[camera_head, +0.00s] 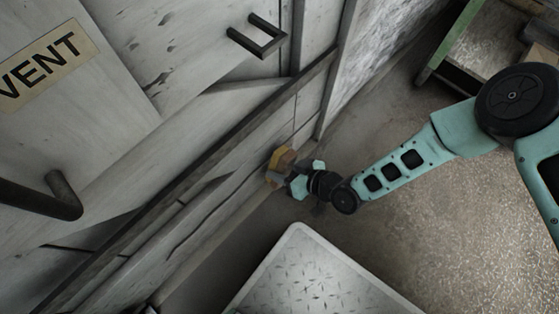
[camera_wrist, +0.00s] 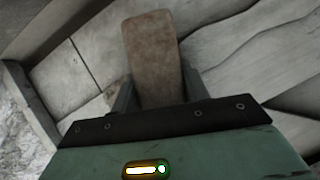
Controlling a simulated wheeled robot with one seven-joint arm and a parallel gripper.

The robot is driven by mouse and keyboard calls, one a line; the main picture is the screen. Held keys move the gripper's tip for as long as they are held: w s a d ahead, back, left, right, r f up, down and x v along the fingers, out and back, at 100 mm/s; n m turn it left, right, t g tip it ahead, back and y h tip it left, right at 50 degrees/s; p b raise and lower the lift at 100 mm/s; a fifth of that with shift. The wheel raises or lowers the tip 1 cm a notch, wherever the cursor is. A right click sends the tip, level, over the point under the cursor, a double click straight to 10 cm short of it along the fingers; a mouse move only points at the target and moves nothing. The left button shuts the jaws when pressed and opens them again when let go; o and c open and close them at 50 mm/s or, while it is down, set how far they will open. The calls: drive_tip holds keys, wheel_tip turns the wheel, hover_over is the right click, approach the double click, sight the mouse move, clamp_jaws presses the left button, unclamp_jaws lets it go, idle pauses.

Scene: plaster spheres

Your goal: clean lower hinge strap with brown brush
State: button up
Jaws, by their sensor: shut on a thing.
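My gripper (camera_head: 290,176) is low beside the pale panelled front, at the end of my teal arm. It is shut on the brown brush (camera_head: 281,157), which shows as a small tan and orange piece close to the panels. In the wrist view the brush (camera_wrist: 152,50) is a long, rounded brown block between the two dark fingers, pointing away from my gripper (camera_wrist: 157,90). A small brownish patch (camera_wrist: 115,93) shows just left of the left finger. I cannot single out the lower hinge strap for sure, nor tell whether the brush touches the panels.
The pale front (camera_head: 130,120) carries a VENT label (camera_head: 45,62), a dark handle (camera_head: 258,40) and a long dark rail (camera_head: 190,170). A green-edged table (camera_head: 455,40) stands at the upper right. Speckled floor (camera_head: 460,210) lies open below my arm.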

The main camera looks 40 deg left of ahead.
drive_tip(key=shift+w+d+f+b, duration=0.25)
drive_tip(key=shift+w+f+b, duration=0.85)
drive_tip(key=shift+w+b, duration=0.2)
drive_tip(key=shift+a+b, duration=0.35)
drive_tip(key=shift+a, duration=0.55)
drive_tip(key=shift+r, duration=0.1)
drive_tip(key=shift+w+d+r+p, duration=0.1)
drive_tip(key=shift+w+r+p, duration=0.1)
drive_tip(key=shift+r+p, duration=0.25)
drive_tip(key=shift+w+r+p, duration=0.15)
drive_tip(key=shift+r+p, duration=0.1)
drive_tip(key=shift+r, duration=0.3)
